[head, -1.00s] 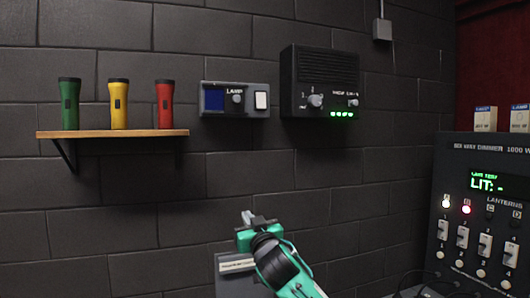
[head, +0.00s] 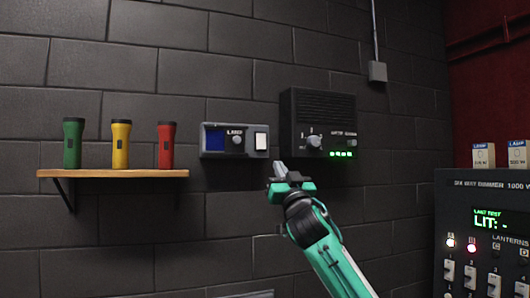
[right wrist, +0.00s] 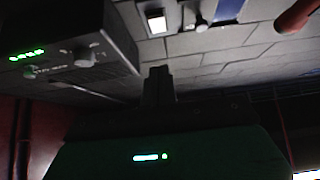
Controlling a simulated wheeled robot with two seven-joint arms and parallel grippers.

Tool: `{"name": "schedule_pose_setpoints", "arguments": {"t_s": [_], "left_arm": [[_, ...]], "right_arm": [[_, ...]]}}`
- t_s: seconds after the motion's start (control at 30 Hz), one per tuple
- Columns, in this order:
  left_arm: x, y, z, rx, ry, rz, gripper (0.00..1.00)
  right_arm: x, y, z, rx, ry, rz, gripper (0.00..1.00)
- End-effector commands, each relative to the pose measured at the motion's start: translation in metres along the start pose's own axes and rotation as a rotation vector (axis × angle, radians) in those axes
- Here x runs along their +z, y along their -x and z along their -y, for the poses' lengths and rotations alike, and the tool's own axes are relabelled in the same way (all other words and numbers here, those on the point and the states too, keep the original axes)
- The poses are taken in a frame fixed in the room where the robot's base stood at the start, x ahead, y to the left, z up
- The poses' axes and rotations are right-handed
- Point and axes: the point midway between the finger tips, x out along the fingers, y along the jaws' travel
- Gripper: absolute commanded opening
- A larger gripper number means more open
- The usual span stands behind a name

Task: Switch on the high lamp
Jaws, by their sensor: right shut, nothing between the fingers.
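A small grey wall panel labelled LAMP (head: 236,153) has a blue screen, a round knob (head: 238,139) and a white rocker switch (head: 260,141). The white rocker also shows at the top of the right wrist view (right wrist: 156,22). My right gripper (head: 280,171) is shut and empty, just below and right of the panel and apart from it in the picture. Its fingers (right wrist: 157,85) point up toward the wall in the right wrist view. A dimmer board (head: 455,200) at the right reads LIT: -. No lamp labelled high is visible. My left gripper is out of view.
A black speaker box (head: 318,105) with knobs and green lights is right of the panel. A wooden shelf (head: 115,174) holds green (head: 73,143), yellow (head: 121,144) and red (head: 166,145) torches. Two lamp boxes (head: 483,155) stand on the dimmer board. The wall below the panel is clear.

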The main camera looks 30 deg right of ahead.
Motion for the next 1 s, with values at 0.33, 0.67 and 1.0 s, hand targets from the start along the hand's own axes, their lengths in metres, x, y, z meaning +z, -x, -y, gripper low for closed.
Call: {"name": "schedule_pose_setpoints", "arguments": {"t_s": [0.33,0.67,1.0], "left_arm": [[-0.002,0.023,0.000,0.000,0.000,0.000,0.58],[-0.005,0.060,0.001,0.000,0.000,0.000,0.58],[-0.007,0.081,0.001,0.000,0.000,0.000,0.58]], "right_arm": [[-0.004,-0.034,0.000,0.001,-0.001,0.002,0.00],[-0.005,-0.096,0.000,0.001,-0.001,0.001,0.00],[0.024,-0.126,0.000,0.001,-0.001,0.002,0.00]]}}
